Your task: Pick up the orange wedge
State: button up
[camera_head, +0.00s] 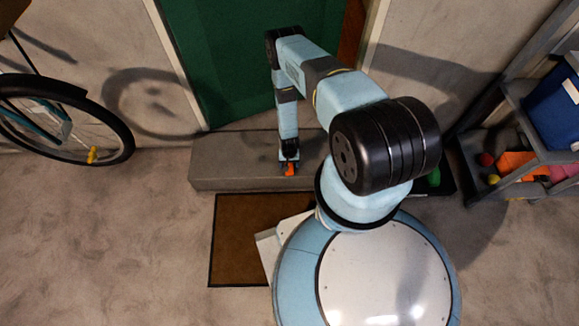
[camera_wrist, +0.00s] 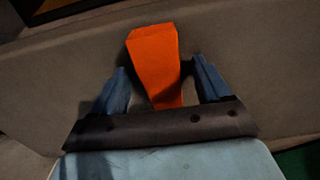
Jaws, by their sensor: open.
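The orange wedge (camera_wrist: 155,60) is a bright orange tapered block. In the head view, the orange wedge (camera_head: 290,169) is on the grey step below the green door, near the step's front edge. My gripper (camera_wrist: 164,80) is open in the wrist view, with one blue finger on each side of the wedge's narrower end. Gaps show between the wedge and both fingers. The wedge's near end is partly hidden behind the dark gripper body. In the head view my gripper (camera_head: 289,160) is small and right at the wedge.
The grey step (camera_head: 235,160) stands before the green door (camera_head: 235,60). A brown doormat (camera_head: 235,240) lies in front of it. A bicycle wheel (camera_head: 65,120) is at the left. A shelf (camera_head: 530,150) with a blue bin (camera_head: 555,105) is at the right. Floor at the lower left is clear.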

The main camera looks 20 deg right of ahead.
jog(key=shift+f, duration=0.1)
jog(key=shift+c, duration=0.4)
jog(key=c, duration=1)
